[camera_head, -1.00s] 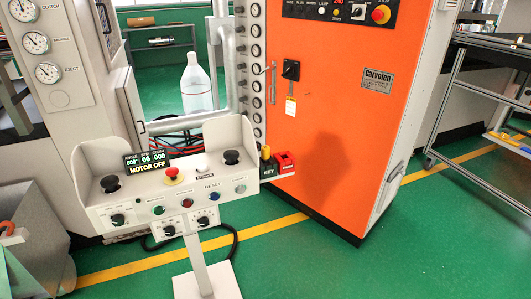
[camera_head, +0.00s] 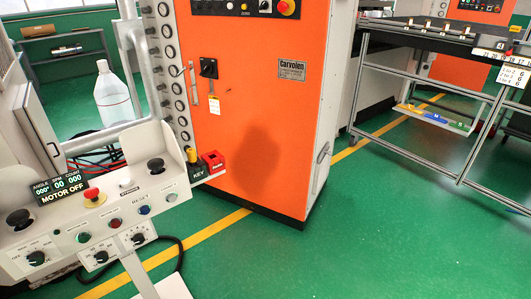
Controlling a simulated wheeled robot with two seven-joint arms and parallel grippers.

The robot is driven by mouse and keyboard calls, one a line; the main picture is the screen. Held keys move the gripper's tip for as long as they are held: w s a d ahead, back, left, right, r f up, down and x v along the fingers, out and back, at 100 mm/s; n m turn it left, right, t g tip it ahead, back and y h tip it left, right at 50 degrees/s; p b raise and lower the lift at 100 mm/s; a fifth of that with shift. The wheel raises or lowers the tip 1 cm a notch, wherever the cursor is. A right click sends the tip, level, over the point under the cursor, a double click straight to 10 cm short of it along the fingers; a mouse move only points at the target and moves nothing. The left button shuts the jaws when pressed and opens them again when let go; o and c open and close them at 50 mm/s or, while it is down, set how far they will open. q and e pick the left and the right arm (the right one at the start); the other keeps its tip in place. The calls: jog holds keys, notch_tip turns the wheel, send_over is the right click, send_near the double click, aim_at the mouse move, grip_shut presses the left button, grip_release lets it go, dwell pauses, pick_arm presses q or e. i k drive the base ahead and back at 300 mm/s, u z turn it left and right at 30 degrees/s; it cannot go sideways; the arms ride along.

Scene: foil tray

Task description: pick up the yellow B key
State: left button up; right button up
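A small yellow piece (camera_head: 191,154) stands upright on the dark block marked KEY (camera_head: 198,174), at the right end of the control stand. It looks like a key head, but no letter B is readable on it. A red block (camera_head: 213,160) sits right beside it. Neither of my grippers shows in the head view, so nothing is seen touching the yellow piece.
The control stand (camera_head: 98,232), with knobs and a MOTOR OFF display (camera_head: 62,188), fills the lower left. An orange cabinet (camera_head: 255,110) stands behind. A wheeled cart (camera_head: 430,86) is at the right. Green floor (camera_head: 330,250) lies clear between.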

aim_at(191, 153)
jog(key=z, duration=0.75)
jog(key=i, duration=1.95)
jog(key=u, duration=3.65)
